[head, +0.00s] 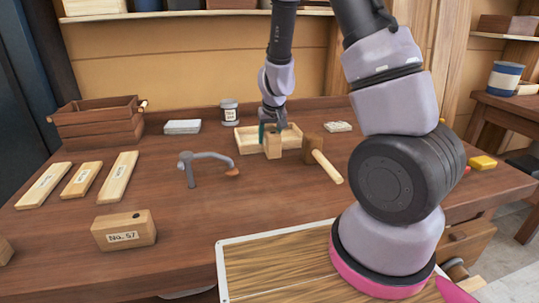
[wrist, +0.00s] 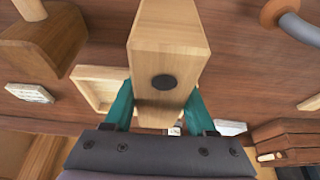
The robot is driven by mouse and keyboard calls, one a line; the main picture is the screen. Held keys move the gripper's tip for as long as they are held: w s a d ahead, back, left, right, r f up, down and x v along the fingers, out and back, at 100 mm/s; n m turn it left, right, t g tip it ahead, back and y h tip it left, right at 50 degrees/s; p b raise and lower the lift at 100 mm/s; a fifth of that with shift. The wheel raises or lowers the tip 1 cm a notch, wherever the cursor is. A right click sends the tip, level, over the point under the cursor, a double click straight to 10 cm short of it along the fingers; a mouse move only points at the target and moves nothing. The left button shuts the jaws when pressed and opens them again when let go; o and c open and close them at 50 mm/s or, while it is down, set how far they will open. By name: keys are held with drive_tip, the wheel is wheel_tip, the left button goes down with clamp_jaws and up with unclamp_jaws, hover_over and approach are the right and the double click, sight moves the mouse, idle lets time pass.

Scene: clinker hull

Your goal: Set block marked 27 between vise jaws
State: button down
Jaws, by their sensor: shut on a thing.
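My gripper (head: 271,130) is shut on a pale wooden block (head: 273,147), held near the front of a shallow wooden tray toward the back of the bench. In the wrist view the block (wrist: 168,45) sits between the two teal fingers, its face with a dark round spot toward the camera. No number on it can be read. Another wooden block, labelled No. 57 (head: 123,236), lies on the bench at front left. I cannot make out the vise jaws for certain in either view.
A mallet (head: 314,150) lies right of the held block, and a grey curved metal tool (head: 189,170) left of it. The shallow tray (head: 243,142) is behind. Labelled wooden strips (head: 81,180) and a brown crate (head: 97,127) occupy the left.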

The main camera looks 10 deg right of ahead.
drive_tip(key=shift+f, duration=3.4)
drive_tip(key=shift+c, duration=1.1)
unclamp_jaws()
drive_tip(key=shift+f, duration=0.1)
